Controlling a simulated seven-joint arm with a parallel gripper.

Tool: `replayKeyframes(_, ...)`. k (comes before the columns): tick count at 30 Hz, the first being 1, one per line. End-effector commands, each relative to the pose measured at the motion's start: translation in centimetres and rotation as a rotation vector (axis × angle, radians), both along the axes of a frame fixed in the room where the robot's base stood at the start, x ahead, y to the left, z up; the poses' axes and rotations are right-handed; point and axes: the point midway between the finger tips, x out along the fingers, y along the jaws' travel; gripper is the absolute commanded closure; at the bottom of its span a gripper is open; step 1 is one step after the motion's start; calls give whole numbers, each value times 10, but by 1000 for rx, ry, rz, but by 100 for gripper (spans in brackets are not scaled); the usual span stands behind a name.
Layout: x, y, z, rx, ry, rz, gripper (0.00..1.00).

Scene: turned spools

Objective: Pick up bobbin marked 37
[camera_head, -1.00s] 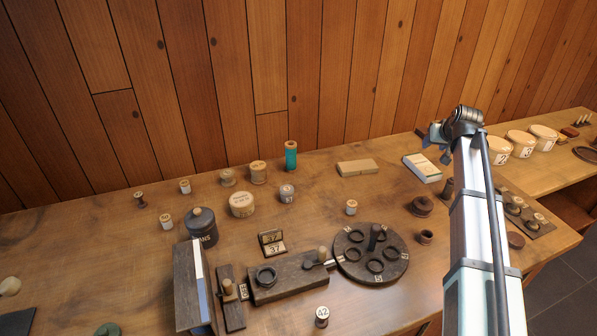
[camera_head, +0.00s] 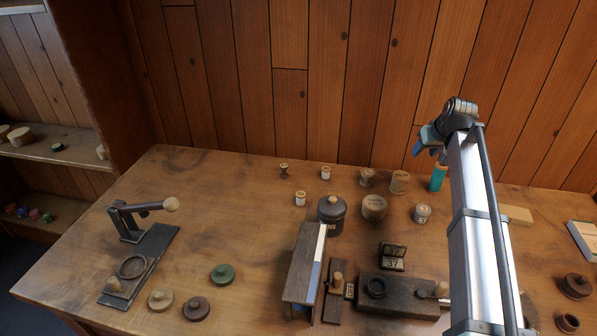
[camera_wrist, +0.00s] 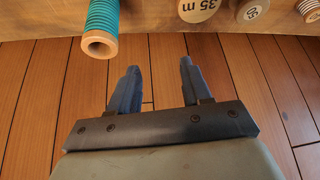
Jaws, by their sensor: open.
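A small pale bobbin (camera_head: 422,213) stands upright on the bench with a dark number on its end; the digits are too small to read surely, and 37 is possible. A small dark stand (camera_head: 392,263) in front of it shows a card reading 37. Other small pale bobbins, one (camera_head: 300,198) and another (camera_head: 326,172), stand further left with unreadable marks. My gripper (camera_wrist: 160,78) is open and empty, its two blue fingers apart. In the head view it is high near the back wall, beside the teal spool (camera_head: 438,178), which also shows in the wrist view (camera_wrist: 102,25).
A dark lidded jar (camera_head: 332,212), a round tin (camera_head: 374,207) and an upright box-like holder (camera_head: 303,265) stand near the bobbins. A lever press (camera_head: 140,225) and several round lids lie at left. My arm hides part of the right side. The bench's middle left is clear.

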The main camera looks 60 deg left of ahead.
Motion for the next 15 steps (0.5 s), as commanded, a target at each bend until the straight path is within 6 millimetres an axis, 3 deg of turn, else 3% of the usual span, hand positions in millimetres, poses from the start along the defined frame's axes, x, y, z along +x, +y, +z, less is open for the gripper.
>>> replayKeyframes(1,-18,25,2,-7,2,38,52)
replayKeyframes(6,-84,93,4,-35,14,162,52)
replayKeyframes(15,-216,196,10,-87,27,378,52)
